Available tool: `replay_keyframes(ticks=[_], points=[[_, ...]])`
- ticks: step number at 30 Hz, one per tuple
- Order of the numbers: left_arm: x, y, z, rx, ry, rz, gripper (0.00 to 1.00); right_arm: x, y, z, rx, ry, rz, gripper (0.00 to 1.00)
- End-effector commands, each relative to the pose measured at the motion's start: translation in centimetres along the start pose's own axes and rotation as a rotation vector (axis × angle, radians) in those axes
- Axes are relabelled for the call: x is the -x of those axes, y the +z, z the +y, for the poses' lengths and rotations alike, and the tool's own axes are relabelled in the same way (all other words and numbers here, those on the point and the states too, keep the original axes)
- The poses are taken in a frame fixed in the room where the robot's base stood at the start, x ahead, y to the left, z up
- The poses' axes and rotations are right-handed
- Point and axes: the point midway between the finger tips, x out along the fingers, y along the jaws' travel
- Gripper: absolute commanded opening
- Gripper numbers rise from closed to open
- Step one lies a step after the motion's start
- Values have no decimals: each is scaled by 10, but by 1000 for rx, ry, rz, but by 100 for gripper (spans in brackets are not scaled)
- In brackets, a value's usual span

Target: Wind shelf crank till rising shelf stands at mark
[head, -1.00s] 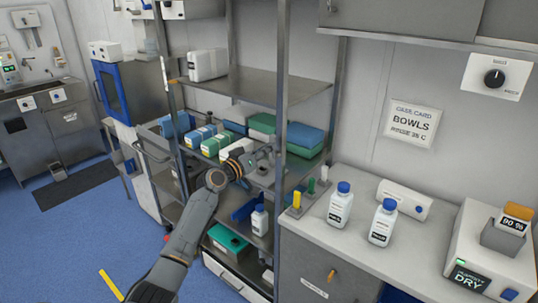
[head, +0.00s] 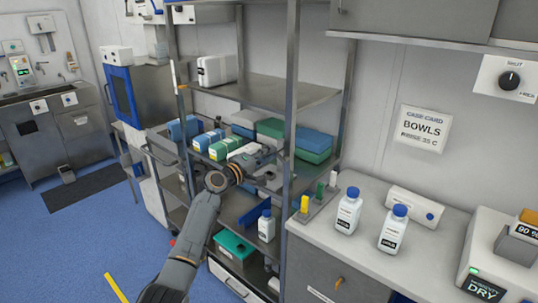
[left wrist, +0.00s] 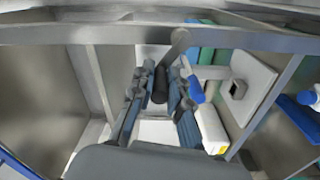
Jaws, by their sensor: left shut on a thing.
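My left gripper (head: 268,163) reaches in at the front of the metal rack, close to its right front post (head: 291,120). In the left wrist view its two fingers (left wrist: 160,92) are closed around the dark crank handle (left wrist: 160,84). A grey crank arm (left wrist: 179,42) runs up from the handle. The upper shelf (head: 270,92) carries a white box. A white strip (head: 173,72) shows on the left front post, with a small orange piece (head: 183,87) near the shelf corner. I cannot tell whether they line up. My right gripper is out of view.
Blue, green and white boxes (head: 285,137) fill the middle shelf behind my gripper. A bottle (head: 266,225) and a teal box (head: 236,246) stand lower. The right counter (head: 325,232) holds two bottles and a dryer unit.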

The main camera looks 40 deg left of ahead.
Motion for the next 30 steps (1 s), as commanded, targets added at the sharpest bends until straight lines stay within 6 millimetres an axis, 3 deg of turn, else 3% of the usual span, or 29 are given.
replay_keyframes(ticks=[20,21,24,30], points=[[0,-1,-4,67,-3,0,0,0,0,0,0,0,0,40],[0,-1,-4,67,-3,0,18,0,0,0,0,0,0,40],[0,-1,-4,67,-2,0,38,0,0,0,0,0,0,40],[0,-1,-4,66,-1,0,39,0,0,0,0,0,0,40]])
